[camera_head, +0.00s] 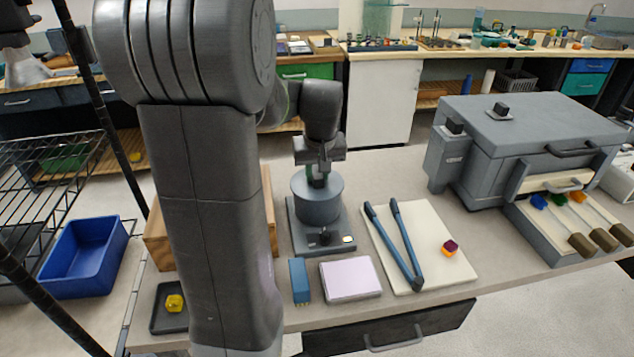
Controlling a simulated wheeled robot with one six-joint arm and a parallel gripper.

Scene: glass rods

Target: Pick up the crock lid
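A dark grey round crock (318,209) stands on a grey hot-plate-like base (323,242) in the middle of the bench. Its flat top, which looks like the lid (332,184), is on the crock. My gripper (318,180) points down right over the middle of this top, with its fingertips at or just above it. The fingers are small and dark here, and any lid knob is hidden behind them. I cannot tell whether they touch or grip anything.
My arm hides much of the bench's left side and a wooden box (157,237). In front lie a blue block (299,280) and a pale pad (350,279). To the right are blue-handled tongs (397,245) on a white board (438,222), and a large grey furnace (530,140).

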